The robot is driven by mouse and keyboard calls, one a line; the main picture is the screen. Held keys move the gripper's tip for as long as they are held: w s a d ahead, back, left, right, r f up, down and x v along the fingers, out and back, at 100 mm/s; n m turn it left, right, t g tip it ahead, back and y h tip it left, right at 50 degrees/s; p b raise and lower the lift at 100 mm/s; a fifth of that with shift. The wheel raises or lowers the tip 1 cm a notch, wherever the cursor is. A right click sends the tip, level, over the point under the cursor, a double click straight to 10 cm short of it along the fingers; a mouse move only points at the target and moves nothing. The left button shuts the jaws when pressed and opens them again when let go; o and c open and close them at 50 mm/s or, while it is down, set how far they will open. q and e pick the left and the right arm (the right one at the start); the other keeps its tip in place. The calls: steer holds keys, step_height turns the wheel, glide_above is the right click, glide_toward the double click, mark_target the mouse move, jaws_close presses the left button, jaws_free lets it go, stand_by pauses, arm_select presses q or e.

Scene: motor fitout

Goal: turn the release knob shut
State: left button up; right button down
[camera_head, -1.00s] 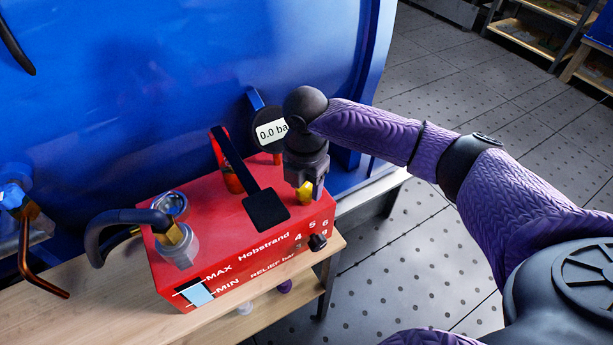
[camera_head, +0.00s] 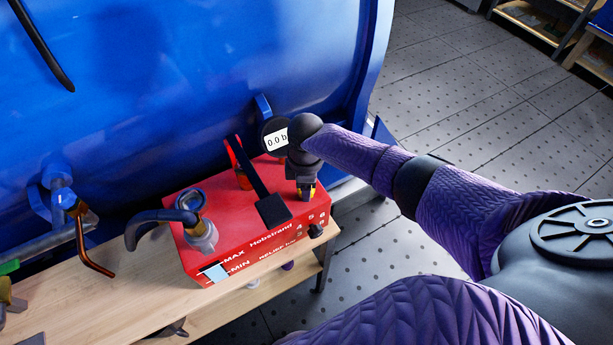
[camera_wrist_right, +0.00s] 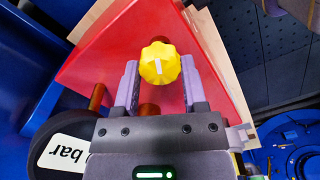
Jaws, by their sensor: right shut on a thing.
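The release knob (camera_wrist_right: 160,63) is yellow and ribbed with a white line on its face. It sits on top of the red Hobstrand box (camera_head: 238,235), at its far right part. My right gripper (camera_head: 306,190) comes down on it from above and is shut on it. In the right wrist view the knob lies between the two grey-violet fingers (camera_wrist_right: 160,78). In the head view the gripper hides most of the knob. My left gripper is not in view.
A black lever (camera_head: 260,185) with a flat pad stands on the box left of my gripper. A dark hose (camera_head: 150,218) and small dial (camera_head: 190,199) are at its left end. The box sits on a wooden bench (camera_head: 130,300) against a large blue tank (camera_head: 200,70).

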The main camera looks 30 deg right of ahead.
steer(key=m+p, duration=0.2)
steer(key=m, duration=0.2)
steer(key=shift+r+m, duration=0.15)
steer(key=shift+m, duration=0.15)
steer(key=m+p, duration=0.1)
steer(key=m, duration=0.3)
steer(key=shift+p, duration=0.3)
steer(key=m, duration=0.2)
steer(key=shift+m, duration=0.4)
steer(key=shift+m+p, duration=0.3)
steer(key=shift+c, duration=2.4)
jaws_free()
steer(key=o, duration=0.3)
